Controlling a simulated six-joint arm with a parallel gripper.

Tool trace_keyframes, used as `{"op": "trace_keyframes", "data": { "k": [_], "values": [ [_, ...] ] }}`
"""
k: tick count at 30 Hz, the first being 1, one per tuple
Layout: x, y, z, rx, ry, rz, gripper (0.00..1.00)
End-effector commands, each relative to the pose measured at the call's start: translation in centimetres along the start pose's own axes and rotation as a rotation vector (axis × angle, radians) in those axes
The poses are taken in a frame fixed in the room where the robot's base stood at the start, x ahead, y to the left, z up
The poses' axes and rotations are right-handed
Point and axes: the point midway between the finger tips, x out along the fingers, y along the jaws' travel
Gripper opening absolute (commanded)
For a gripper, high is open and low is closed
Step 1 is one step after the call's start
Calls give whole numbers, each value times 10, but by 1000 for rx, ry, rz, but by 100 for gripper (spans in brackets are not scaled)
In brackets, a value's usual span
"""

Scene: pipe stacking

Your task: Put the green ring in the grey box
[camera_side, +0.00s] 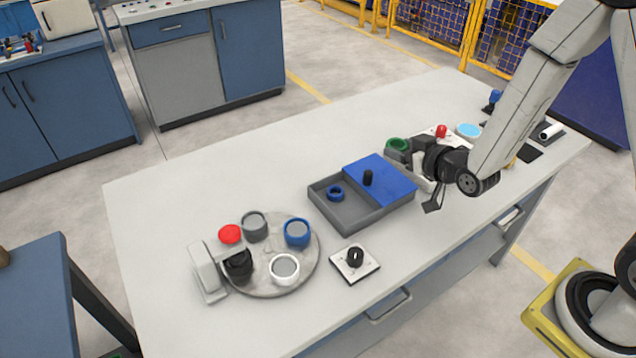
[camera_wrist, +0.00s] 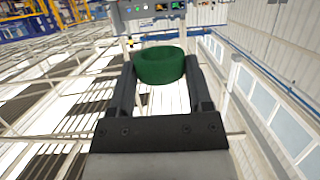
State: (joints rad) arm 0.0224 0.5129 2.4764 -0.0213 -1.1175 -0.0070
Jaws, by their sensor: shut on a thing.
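The green ring (camera_wrist: 160,66) sits between the two fingers of my gripper (camera_wrist: 157,80), which is shut on it. In the side view the green ring (camera_side: 397,145) is at the tip of my gripper (camera_side: 405,153), beyond the back right corner of the grey box (camera_side: 345,222). A blue lid (camera_side: 388,178) with a black knob covers the right part of the box. The left part is open, and a blue ring (camera_side: 335,192) lies inside it.
A round grey turntable (camera_side: 263,288) carries several cups at the left, beside a white device (camera_side: 207,272). A white plate with a black knob (camera_side: 355,262) lies in front of the box. A red button (camera_side: 441,131) and a light blue disc (camera_side: 468,130) are behind my gripper. The back left tabletop is clear.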

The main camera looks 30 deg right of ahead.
Motion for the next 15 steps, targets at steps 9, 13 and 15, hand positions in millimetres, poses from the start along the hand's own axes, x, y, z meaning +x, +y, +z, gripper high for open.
{"op": "trace_keyframes", "data": {
  "k": [9,13,15],
  "values": [
    [1,12,50,-8,-7,2,10],
    [-1,16,72,-7,-7,1,10],
    [-3,18,83,-6,-6,1,10]
  ]
}}
